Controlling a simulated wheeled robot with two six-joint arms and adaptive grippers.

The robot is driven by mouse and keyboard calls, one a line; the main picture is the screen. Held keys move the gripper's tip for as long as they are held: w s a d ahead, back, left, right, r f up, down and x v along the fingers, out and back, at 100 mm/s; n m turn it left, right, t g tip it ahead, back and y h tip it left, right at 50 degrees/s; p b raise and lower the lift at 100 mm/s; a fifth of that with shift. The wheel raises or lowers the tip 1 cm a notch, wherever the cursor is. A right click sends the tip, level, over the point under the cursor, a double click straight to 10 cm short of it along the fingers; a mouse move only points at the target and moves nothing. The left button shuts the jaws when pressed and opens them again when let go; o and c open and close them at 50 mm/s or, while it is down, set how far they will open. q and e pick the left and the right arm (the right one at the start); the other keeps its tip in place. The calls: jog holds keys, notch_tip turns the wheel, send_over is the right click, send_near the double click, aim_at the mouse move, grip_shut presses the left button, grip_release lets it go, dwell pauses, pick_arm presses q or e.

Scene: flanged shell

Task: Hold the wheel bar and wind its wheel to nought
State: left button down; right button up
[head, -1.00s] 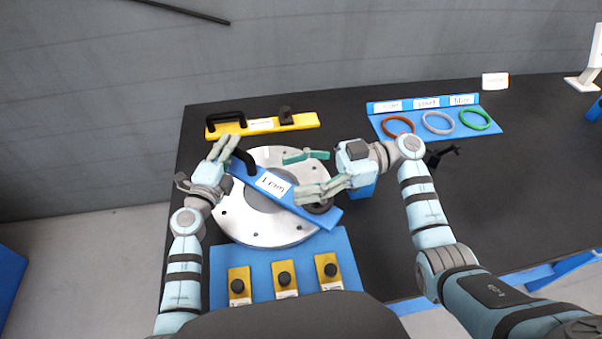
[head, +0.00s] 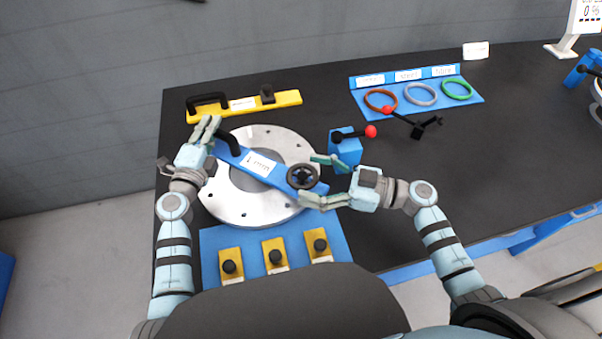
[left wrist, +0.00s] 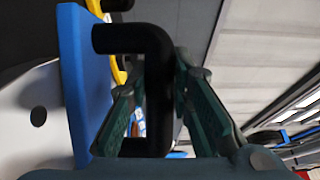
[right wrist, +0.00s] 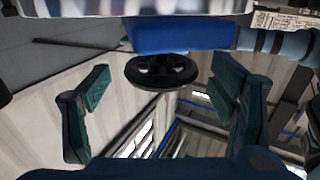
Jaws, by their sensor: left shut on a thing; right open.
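The wheel bar (head: 231,154) is a blue bar with a white label, lying across the round silver flange (head: 232,205). A black handle (head: 229,141) stands at its upper left end, and a small black handwheel (head: 302,176) sits at its lower right end. My left gripper (head: 209,128) is shut on the black handle, which also shows between the fingers in the left wrist view (left wrist: 158,90). My right gripper (head: 318,180) is open, its fingers to either side of the handwheel. In the right wrist view the wheel (right wrist: 162,73) lies between the spread fingers, apart from both.
A yellow bar (head: 240,105) with a black handle lies behind the flange. A blue block (head: 345,150) with a red-knobbed lever stands right of it. Coloured rings (head: 420,94) lie on a blue rack. Several yellow knobbed pieces (head: 274,255) sit in front. The table's right middle is clear.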

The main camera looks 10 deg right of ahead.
jog(key=shift+x, duration=1.4)
jog(key=c, duration=1.2)
jog(key=shift+n+g+y, duration=0.3)
jog(key=shift+g, duration=0.1)
jog(key=shift+n+g+y, duration=0.5)
jog(key=shift+n+g, duration=0.7)
jog(key=shift+g, duration=0.4)
jog(key=shift+s+n+g, duration=0.1)
jog(key=shift+n+g, duration=1.3)
jog(key=shift+g, duration=0.8)
jog(key=shift+y, duration=0.3)
